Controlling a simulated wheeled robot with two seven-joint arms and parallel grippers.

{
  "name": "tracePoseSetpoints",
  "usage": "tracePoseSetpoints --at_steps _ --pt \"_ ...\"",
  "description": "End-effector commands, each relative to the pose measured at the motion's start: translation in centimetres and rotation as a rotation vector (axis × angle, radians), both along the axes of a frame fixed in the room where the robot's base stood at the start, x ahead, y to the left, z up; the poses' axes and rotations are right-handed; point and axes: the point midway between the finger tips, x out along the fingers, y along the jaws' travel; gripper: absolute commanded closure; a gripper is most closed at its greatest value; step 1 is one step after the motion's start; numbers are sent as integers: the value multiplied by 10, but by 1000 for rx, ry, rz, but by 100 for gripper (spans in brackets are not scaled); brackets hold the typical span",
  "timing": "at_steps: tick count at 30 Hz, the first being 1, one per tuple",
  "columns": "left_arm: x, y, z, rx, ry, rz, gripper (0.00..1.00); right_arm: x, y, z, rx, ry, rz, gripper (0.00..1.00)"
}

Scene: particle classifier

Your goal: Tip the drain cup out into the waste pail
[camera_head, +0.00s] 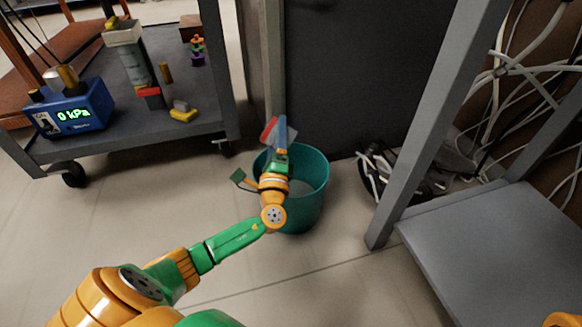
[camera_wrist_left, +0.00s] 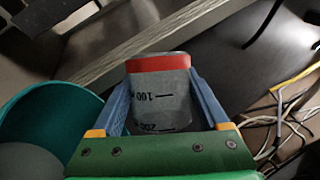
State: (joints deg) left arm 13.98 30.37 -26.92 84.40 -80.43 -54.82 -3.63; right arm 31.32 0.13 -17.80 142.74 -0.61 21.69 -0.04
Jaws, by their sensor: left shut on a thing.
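My left gripper (camera_head: 281,126) is shut on the drain cup, above the back rim of the teal waste pail (camera_head: 311,207). The cup (camera_wrist_left: 160,92) is grey with a red band at one end and printed marks, held between the blue fingers in the left wrist view. In the head view only part of the cup (camera_head: 269,129) shows, with red on its left side; it looks tilted, but how far is unclear. Its inside is hidden. The pail stands on the floor under my wrist and also shows at left in the left wrist view (camera_wrist_left: 80,105). My right gripper is not in view.
A grey cart (camera_head: 200,130) at left holds a blue gauge box (camera_head: 70,108) reading 0 kPa, a column and small parts. A grey post (camera_head: 435,130) and low shelf (camera_head: 500,250) stand right of the pail. Cables lie behind them. The front floor is clear.

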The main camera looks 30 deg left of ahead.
Motion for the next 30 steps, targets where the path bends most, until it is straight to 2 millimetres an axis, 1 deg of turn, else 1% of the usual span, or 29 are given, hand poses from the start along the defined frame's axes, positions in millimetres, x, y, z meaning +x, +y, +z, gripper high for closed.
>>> tracePoseSetpoints --at_steps 30 --pt "1 -5 2 109 26 -1 86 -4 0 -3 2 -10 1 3"
